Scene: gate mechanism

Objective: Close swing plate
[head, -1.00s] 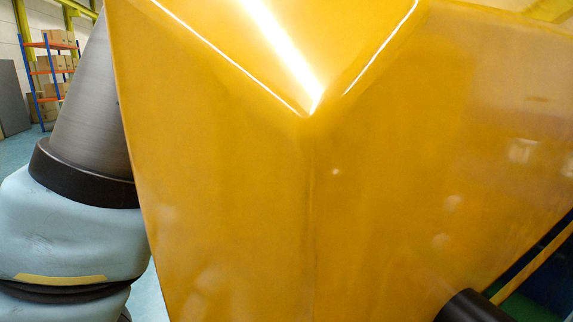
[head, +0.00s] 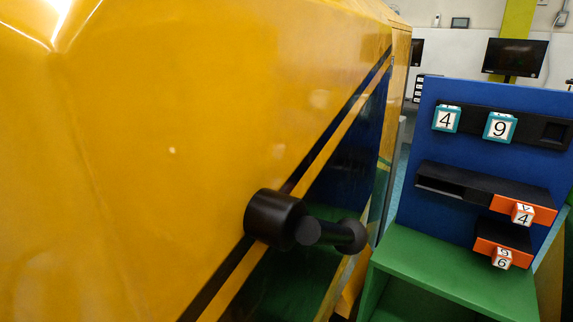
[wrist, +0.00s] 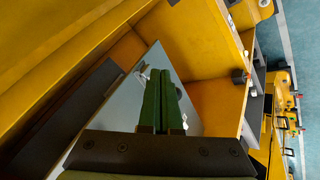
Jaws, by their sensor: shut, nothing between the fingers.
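My gripper (wrist: 161,76) shows in the wrist view as two green fingers side by side, shut and empty. Just beyond the fingertips is a pale grey flat plate (wrist: 190,116) with pointed corners, lying between yellow walls. It may be the swing plate, but I cannot tell for sure. The fingers cover part of it, and I cannot tell whether they touch it. A small metal fitting (wrist: 143,69) shows beside the fingers. The head view shows neither my gripper nor this plate.
A large yellow housing (head: 190,120) fills the left of the head view, very close, with a black handle (head: 275,218) sticking out. To the right stand a blue panel (head: 440,155) with numbered cubes (head: 499,127) and a green stand (head: 440,262).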

